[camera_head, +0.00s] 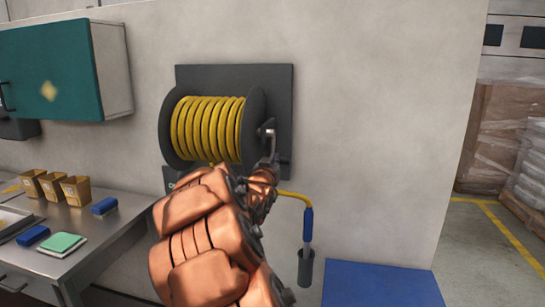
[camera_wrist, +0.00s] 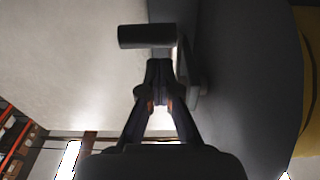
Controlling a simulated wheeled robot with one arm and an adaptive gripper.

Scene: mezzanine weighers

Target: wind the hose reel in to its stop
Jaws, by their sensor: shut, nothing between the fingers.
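The hose reel (camera_head: 211,128) is wound with several turns of yellow hose between dark round flanges, on a dark wall plate (camera_head: 279,80). Its crank (camera_head: 268,130) is on the right side. My gripper (camera_head: 272,162) is just below the crank, partly hidden by my own arm. In the wrist view my gripper (camera_wrist: 158,68) is shut and empty, its tips just short of a dark cylindrical crank handle (camera_wrist: 147,36); whether they touch it I cannot tell. The reel's flange (camera_wrist: 245,90) fills the right side. The hose's free end runs to a blue nozzle (camera_head: 308,226).
A steel bench (camera_head: 112,228) with small boxes and blue and green items stands left, under a teal cabinet (camera_head: 50,75). A blue surface (camera_head: 380,285) is low right. Wrapped pallets (camera_head: 495,130) stand beyond the wall's end.

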